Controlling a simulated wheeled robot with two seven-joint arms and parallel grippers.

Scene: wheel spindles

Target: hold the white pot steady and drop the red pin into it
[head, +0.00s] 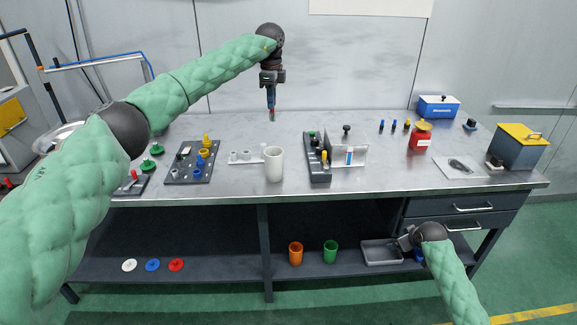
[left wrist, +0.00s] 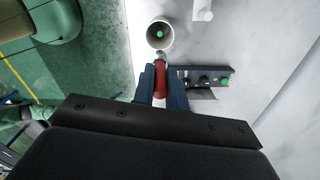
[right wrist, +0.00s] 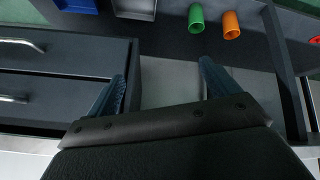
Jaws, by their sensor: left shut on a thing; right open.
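The white pot (head: 274,166) stands upright near the front middle of the bench. In the left wrist view the pot (left wrist: 152,44) is seen from above with a small green thing (left wrist: 160,34) inside. My left gripper (head: 271,114) is shut on the red pin (left wrist: 160,82) and points down, above and behind the pot in the head view. The pin is mostly hidden by the fingers in the head view. My right gripper (right wrist: 162,76) is open and empty, low in front of the drawers and lower shelf, away from the pot.
A dark rack (head: 318,172) stands right of the pot, and a dark pegboard (head: 178,178) lies to the left. A red jar (head: 420,138) is at right. The lower shelf holds an orange cup (head: 295,254), a green cup (head: 330,252) and a grey tray (head: 380,255) near my right gripper.

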